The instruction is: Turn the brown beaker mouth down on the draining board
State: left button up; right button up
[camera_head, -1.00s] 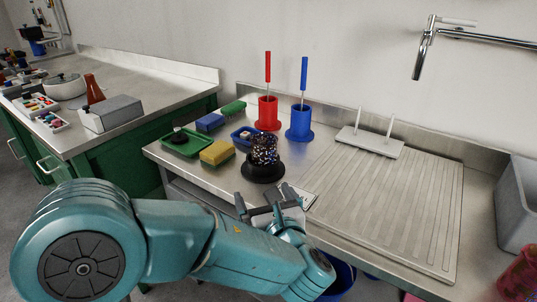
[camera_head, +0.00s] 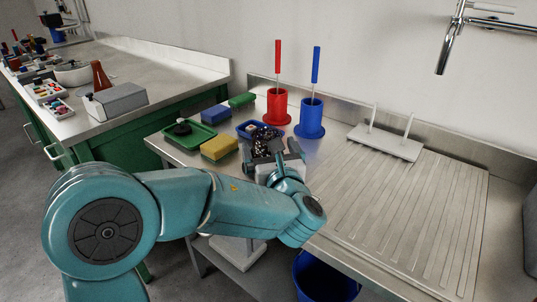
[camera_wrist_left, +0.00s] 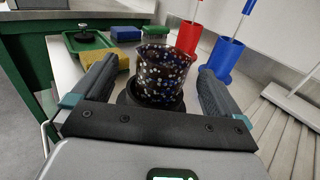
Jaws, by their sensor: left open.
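The brown beaker (camera_head: 268,133) looks dark, with light and coloured specks, and is partly hidden by my left gripper in the head view. In the left wrist view the beaker (camera_wrist_left: 162,76) stands upright, rim up, on a round black base (camera_wrist_left: 128,98). My left gripper (camera_head: 274,150) is open at the beaker. In the left wrist view its fingers (camera_wrist_left: 157,75) lie to either side of the beaker, with gaps between. The ribbed draining board (camera_head: 400,215) is to the right and bare in its middle. My right gripper is not in view.
A red holder (camera_head: 277,106) and a blue holder (camera_head: 311,118), each with an upright handle, stand behind the beaker. A green tray (camera_head: 190,136) and yellow sponge (camera_head: 219,148) lie to its left. A white two-pronged rack (camera_head: 385,142) stands at the board's back.

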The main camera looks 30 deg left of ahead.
aim_at(265, 132)
pick_arm(q)
jog(key=shift+x, duration=1.05)
jog(key=x, duration=0.4)
jog(key=shift+w+f+b, duration=0.3)
jog(key=shift+w+b, duration=0.1)
jog(key=shift+w+a+r, duration=0.1)
jog(key=shift+w+a, duration=0.2)
jog(key=c, duration=1.1)
notch_tip(265, 132, up, 20)
jog(key=p, duration=0.7)
jog(key=shift+s, duration=0.15)
